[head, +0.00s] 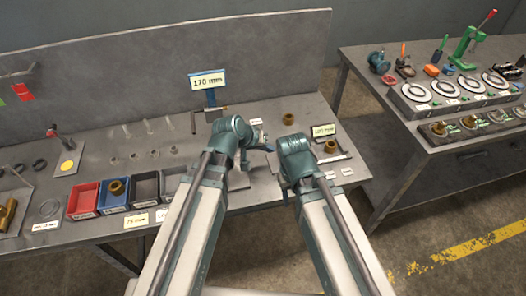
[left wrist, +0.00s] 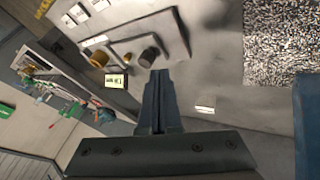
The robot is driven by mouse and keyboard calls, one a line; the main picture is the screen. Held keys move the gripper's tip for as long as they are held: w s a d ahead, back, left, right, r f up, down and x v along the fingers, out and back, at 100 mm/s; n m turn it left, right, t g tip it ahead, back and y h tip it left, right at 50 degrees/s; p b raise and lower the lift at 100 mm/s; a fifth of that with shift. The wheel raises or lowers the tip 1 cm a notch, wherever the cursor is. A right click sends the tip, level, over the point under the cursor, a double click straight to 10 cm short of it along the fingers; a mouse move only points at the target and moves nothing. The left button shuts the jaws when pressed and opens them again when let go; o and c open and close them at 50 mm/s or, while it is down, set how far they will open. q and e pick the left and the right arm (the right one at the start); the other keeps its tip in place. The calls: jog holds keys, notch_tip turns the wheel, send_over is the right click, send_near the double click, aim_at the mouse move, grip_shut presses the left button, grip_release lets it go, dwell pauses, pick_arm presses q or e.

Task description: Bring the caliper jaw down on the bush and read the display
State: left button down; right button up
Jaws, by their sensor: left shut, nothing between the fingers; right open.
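A display reading about 170 mm (head: 208,80) stands on a blue post (head: 211,98), with dark jaw-like parts beside its foot. A brass bush (head: 331,147) sits on the bench at right, below a smaller display (head: 324,130) whose digits are unclear. Another brass bush (head: 288,118) stands farther back. My left gripper (head: 266,148) is shut and empty, mostly hidden by its wrist; its closed fingers show in the left wrist view (left wrist: 158,102), apart from a brass piece (left wrist: 99,59) and a green-lit display (left wrist: 116,81). My right gripper (head: 286,190) is open, its fingers largely hidden by its wrist.
Red, blue and dark bins line the front left; the blue bin (head: 112,208) holds a brass ring (head: 117,188). Glass-like pieces stand behind them. A second bench (head: 440,130) with round fixtures and a green press (head: 474,45) stands at right, across a floor gap.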

aim_at(273, 161)
pick_arm(q)
jog(key=b+x, duration=0.2)
jog(key=x, duration=0.2)
jog(key=shift+w+d+f+b, duration=0.1)
jog(key=shift+w+f+b, duration=0.05)
jog(key=shift+f+b, duration=0.2)
jog(key=shift+r, duration=0.1)
pick_arm(e)
notch_tip(273, 161, down, 4)
jog(key=shift+r, duration=0.15)
